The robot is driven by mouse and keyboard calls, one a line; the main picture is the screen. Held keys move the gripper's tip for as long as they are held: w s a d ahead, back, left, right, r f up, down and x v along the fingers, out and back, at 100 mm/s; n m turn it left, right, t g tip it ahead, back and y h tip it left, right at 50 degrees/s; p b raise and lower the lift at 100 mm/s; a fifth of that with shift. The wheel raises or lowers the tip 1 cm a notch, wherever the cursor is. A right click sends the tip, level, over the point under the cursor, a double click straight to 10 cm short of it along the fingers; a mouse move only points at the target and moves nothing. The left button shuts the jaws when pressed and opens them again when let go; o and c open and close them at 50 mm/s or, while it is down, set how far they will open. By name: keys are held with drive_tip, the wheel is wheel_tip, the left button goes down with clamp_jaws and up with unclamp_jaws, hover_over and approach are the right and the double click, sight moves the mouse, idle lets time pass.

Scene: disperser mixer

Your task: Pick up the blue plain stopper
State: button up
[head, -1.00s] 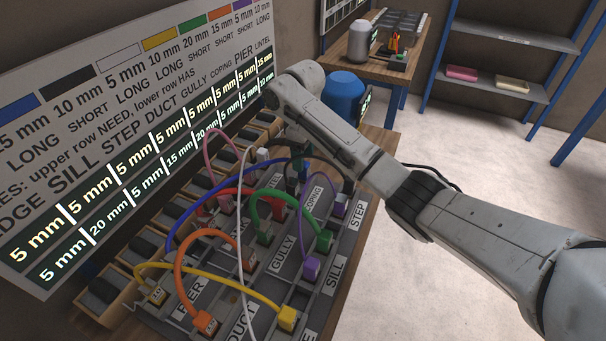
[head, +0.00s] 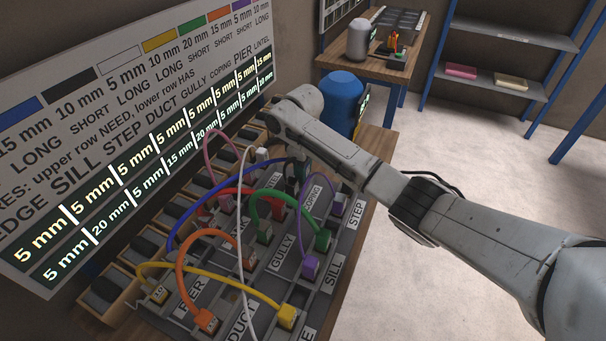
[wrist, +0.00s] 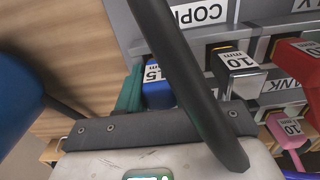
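A blue block with a white "15" label (wrist: 156,96) shows in the wrist view, just beyond my gripper's dark front plate. A thick black bar crosses in front of its right side, so I cannot see its whole shape or whether a cord joins it. A teal-green part lies against its left side. In the head view my gripper (head: 298,175) points down at the far end of the grey socket board (head: 340,225), low among the plugs. My arm and the cords hide its fingertips, so I cannot tell whether they are open or hold the block.
A silver-and-black "10 mm" plug (wrist: 238,72) and a red plug (wrist: 298,62) stand close to the right. Orange (head: 185,265), yellow (head: 230,278), green, purple and white cords arch over the board. A blue drum (head: 343,95) stands close behind my gripper.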

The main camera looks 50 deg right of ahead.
drive_tip(key=c, duration=0.5)
drive_tip(key=shift+r, duration=0.1)
